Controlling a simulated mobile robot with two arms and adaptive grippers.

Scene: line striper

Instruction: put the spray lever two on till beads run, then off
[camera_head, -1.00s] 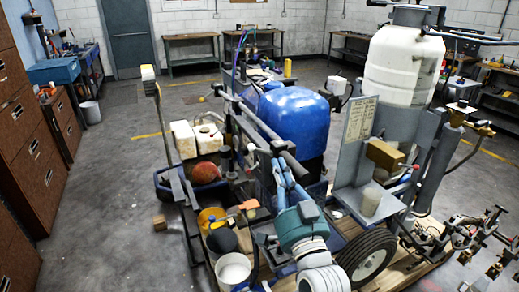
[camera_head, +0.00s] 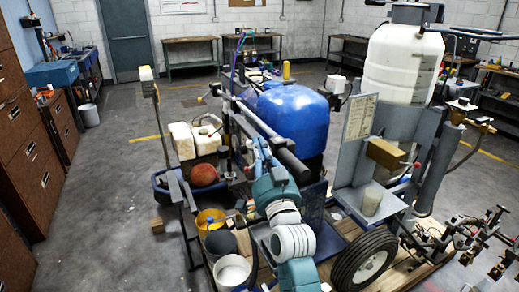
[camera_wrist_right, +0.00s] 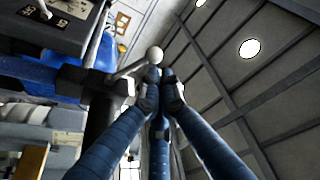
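In the wrist view a lever with a pale ball knob (camera_wrist_right: 154,55) sticks out from a dark bracket. It lies right by my right gripper's fingertips; I cannot tell if they touch it. My right gripper (camera_wrist_right: 161,82) has blue-wrapped fingers whose tips come together, with nothing clearly held. In the head view the right gripper (camera_head: 259,147) is over the striper's middle, beside the dark bar (camera_head: 270,135) and in front of the blue tank (camera_head: 290,115). The lever cannot be made out there. My left gripper is not in view.
A dark box with printed markings (camera_wrist_right: 55,25) is close to the lever. A white tank (camera_head: 403,65) stands right, behind an upright grey panel (camera_head: 358,125). Buckets, including a white one (camera_head: 231,270), sit front left. A wheel (camera_head: 365,262) is front right. Floor is clear at left.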

